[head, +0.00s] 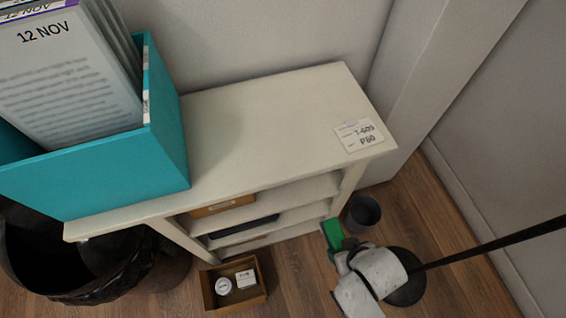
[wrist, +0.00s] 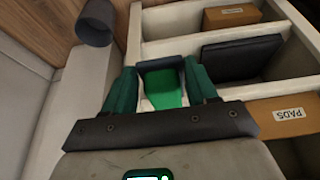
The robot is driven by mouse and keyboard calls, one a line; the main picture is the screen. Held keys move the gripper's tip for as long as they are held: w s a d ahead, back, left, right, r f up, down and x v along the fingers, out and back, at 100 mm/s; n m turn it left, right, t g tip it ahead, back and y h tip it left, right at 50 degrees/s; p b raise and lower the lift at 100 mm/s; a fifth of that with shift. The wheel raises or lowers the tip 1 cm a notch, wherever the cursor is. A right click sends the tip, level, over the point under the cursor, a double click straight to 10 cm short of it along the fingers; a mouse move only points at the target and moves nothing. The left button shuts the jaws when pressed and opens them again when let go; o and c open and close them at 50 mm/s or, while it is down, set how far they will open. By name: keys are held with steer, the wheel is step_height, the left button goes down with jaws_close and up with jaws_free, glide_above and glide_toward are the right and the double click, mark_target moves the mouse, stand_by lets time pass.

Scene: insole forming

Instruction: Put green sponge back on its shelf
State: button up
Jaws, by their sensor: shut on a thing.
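The green sponge (wrist: 165,88) is held between the two green fingers of my gripper (wrist: 161,76) in the wrist view. A dark band lies across its far end. In the head view the sponge (head: 332,232) shows as a green patch beside the right end of the white shelf unit (head: 290,95), with my gripper (head: 344,252) just below it. In the wrist view the sponge is in front of the white shelf boards (wrist: 180,46); I cannot tell whether it touches them. My fingers hide its sides.
A dark cup (head: 363,212) stands on the floor beside the unit. Shelves hold a brown PADS box (wrist: 232,14), a dark flat item (wrist: 240,57) and another PADS box (wrist: 285,116). A small open box (head: 233,300), a black bin (head: 75,260) and a teal file box (head: 110,175) are left.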

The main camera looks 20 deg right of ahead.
mark_target(338, 231)
steer(key=w+b, duration=0.2)
steer(key=w, duration=1.6)
steer(key=shift+w, duration=0.15)
steer(key=shift+w+f+b, duration=0.1)
steer(key=shift+f+b, duration=0.2)
steer(key=shift+f, duration=0.15)
steer(key=o, duration=1)
steer(key=s+r, duration=0.1)
steer(key=s, duration=0.3)
steer(key=s+r+p, duration=0.1)
steer(key=s, duration=0.4)
steer(key=s+r+p, duration=0.1)
steer(key=s, duration=0.3)
steer(key=shift+s, duration=0.15)
steer(key=shift+s+d+r, duration=0.2)
steer(key=shift+d+r, duration=0.05)
steer(key=s+d+r+g, duration=0.1)
steer(key=s+d+r, duration=0.1)
steer(key=s, duration=0.1)
steer(key=s+d+r+g, duration=0.1)
steer(key=s+d+r, duration=0.1)
steer(key=s+r, duration=0.1)
steer(key=s+d+r+g, duration=0.1)
steer(key=s+r, duration=0.1)
steer(key=s, duration=0.1)
steer(key=shift+s+d+r, duration=0.25)
steer(key=shift+d+r, duration=0.15)
